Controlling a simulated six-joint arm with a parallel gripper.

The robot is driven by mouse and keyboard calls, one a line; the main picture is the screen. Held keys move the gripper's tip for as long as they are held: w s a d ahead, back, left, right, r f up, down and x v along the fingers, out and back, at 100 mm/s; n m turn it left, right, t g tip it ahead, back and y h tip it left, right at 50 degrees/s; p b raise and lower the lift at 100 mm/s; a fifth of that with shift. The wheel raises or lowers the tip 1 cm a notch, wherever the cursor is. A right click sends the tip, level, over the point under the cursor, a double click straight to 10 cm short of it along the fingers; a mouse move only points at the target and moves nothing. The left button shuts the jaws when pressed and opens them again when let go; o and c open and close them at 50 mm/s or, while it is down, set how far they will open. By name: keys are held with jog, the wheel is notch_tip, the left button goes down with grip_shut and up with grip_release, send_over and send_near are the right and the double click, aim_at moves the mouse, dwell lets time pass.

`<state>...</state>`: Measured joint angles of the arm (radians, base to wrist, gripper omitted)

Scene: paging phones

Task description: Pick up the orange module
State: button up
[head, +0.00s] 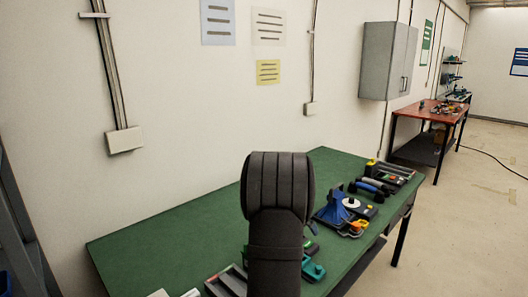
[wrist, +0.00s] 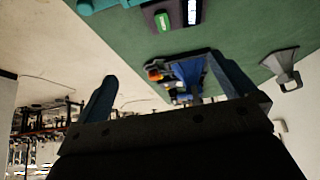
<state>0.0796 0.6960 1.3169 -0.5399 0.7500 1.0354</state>
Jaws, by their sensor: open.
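A small orange piece (head: 357,227) lies at the front edge of the green table's right part, beside a blue stand-like object (head: 333,207). It is too small to tell for sure that it is the orange module. In the wrist view a small orange spot (wrist: 154,73) shows beside a blue part (wrist: 187,73) on a dark base. My gripper (wrist: 168,87) is open, with its two fingers wide apart and nothing seen between them up close. In the head view my dark arm covers part of the table, and the gripper's fingers are not seen there.
The green table (head: 180,230) holds several devices along its front and right side, with a teal one (head: 312,270) near my arm. Its back left is clear. In the wrist view a grey funnel-shaped object (wrist: 285,72) and a dark device (wrist: 170,14) show.

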jog(key=c, duration=0.9)
jog(key=shift+c, duration=0.2)
jog(key=shift+a, duration=0.1)
jog(key=s+a+r+n+g+y, duration=0.15)
jog(key=a+r+n, duration=0.25)
jog(key=a+n, duration=0.4)
jog(key=s+a+r+n+g+y, duration=0.15)
jog(key=a+r+n, duration=0.35)
jog(key=n, duration=0.5)
jog(key=f, duration=0.4)
jog(key=w+f, duration=0.1)
jog(key=f, duration=0.3)
jog(key=w+f, duration=0.1)
jog(key=f, duration=0.4)
jog(key=shift+w+d, duration=0.25)
jog(key=shift+d, duration=0.05)
jog(key=shift+w+d+f, duration=0.1)
jog(key=shift+d+f, duration=0.05)
jog(key=shift+f, duration=1.15)
jog(key=shift+w+d+f, duration=0.1)
jog(key=shift+f, duration=1.2)
